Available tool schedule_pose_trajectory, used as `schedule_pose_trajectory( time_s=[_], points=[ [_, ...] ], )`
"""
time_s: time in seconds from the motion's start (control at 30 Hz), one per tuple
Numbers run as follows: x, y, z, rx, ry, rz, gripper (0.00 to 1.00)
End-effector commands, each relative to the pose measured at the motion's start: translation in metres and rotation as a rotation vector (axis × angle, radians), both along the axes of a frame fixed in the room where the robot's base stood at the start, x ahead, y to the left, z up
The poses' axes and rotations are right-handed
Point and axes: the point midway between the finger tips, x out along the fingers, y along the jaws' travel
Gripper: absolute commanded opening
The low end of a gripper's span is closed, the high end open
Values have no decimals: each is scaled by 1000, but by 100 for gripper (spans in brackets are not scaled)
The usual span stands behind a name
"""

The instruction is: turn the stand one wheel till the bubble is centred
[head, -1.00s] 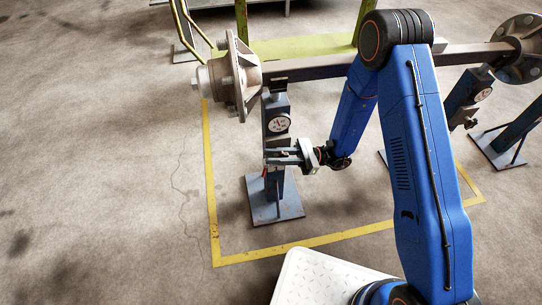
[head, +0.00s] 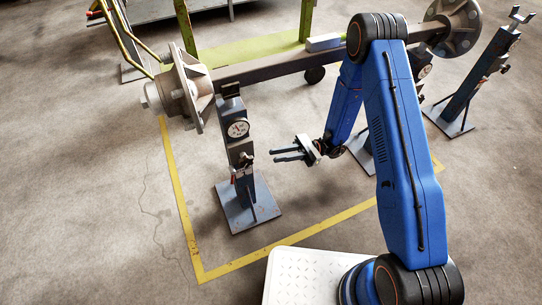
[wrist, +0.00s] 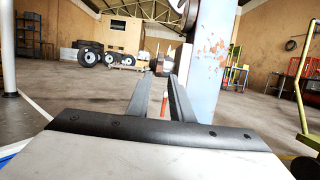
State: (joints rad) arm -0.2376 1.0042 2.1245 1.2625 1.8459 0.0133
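A blue-grey stand with a round white dial (head: 238,129) holds up the left end of the axle (head: 270,68), beside the hub (head: 177,92). I take it for stand one. Its wheel area (head: 242,168), with a little red on it, is below the dial; the wheel's turn cannot be made out. My gripper (head: 275,154) is open and empty, right of the post and apart from it. In the wrist view a chipped blue-grey post (wrist: 205,65) rises right of the fingers. A pale box (head: 323,42) on the axle may be the level; no bubble is readable.
Another dial stand (head: 424,70) is partly behind my arm near the right hub (head: 458,28). A separate stand (head: 478,75) stands at the far right. A green frame (head: 255,62) lies behind the axle. Yellow floor tape (head: 290,240) runs in front; the floor at left is clear.

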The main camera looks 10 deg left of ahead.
Motion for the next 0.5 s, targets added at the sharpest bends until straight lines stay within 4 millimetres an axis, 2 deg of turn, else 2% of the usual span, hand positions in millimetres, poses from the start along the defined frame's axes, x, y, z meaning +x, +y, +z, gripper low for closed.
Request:
schedule_pose_trajectory(
  time_s=[0.5],
  points=[
    [2, -3, 3, -14, -13, 2, 20]
  ],
)
